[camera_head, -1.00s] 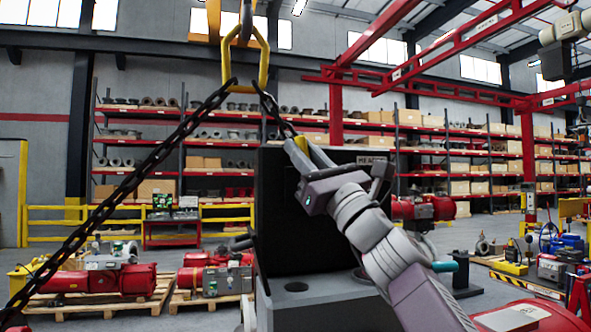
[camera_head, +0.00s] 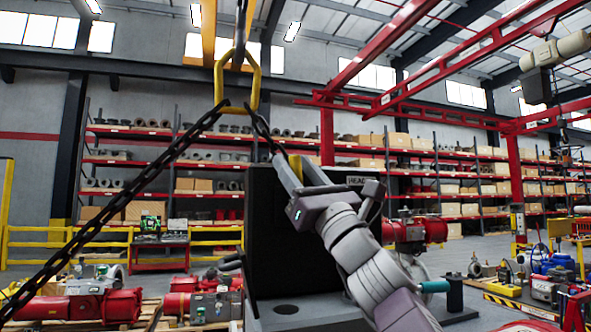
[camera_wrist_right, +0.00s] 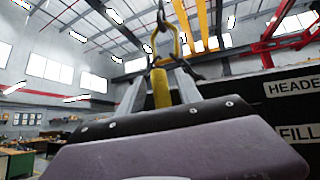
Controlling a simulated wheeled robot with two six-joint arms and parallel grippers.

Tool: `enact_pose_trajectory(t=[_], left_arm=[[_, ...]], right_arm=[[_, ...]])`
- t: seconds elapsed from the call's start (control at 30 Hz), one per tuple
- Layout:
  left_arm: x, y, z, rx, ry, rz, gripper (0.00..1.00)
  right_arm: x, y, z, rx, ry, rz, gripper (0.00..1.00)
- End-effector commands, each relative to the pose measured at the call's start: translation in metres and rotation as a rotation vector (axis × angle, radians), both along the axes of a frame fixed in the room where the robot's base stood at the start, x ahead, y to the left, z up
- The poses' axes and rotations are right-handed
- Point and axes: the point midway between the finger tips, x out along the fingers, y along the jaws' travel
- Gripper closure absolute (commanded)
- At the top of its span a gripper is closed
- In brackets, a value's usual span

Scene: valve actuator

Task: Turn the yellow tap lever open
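The yellow tap lever shows as an upright yellow bar (camera_wrist_right: 161,88) in the right wrist view. In the head view only a small yellow part (camera_head: 297,165) shows at the top of the dark block, partly hidden by my gripper. My right gripper (camera_head: 286,168) is at the lever, and its two grey fingers (camera_wrist_right: 162,82) stand on either side of it. The fingers look parted, with narrow gaps to the bar; contact is not clear. My left gripper is not in view.
The dark block (camera_head: 290,225) carries HEADER and FILL labels on its face in the wrist view. A chain (camera_head: 130,190) hangs from a yellow ring (camera_head: 252,80) close to my right gripper. Red actuators (camera_head: 100,305) lie on pallets at left.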

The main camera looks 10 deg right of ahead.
Motion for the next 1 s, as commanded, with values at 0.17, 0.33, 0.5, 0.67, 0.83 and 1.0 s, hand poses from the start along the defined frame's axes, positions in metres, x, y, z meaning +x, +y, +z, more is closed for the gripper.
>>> enact_pose_trajectory(t=[0.17, 0.33, 0.5, 0.67, 0.83, 1.0], left_arm=[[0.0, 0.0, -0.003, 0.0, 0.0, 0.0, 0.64], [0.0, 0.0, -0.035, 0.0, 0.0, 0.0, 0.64], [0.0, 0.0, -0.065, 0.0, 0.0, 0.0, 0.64], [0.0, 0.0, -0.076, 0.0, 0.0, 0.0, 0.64], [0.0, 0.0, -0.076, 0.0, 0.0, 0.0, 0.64], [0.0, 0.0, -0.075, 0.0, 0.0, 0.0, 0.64]], right_arm=[[0.0, 0.0, -0.003, -0.001, 0.002, 0.0, 0.59], [-0.016, -0.011, -0.03, -0.001, 0.0, -0.004, 0.59], [-0.04, -0.026, -0.054, 0.0, 0.0, -0.003, 0.59], [-0.053, -0.034, -0.064, -0.001, 0.0, -0.002, 0.59], [-0.056, -0.035, -0.063, -0.001, 0.001, -0.001, 0.59], [-0.056, -0.035, -0.063, 0.0, 0.001, 0.0, 0.59]])
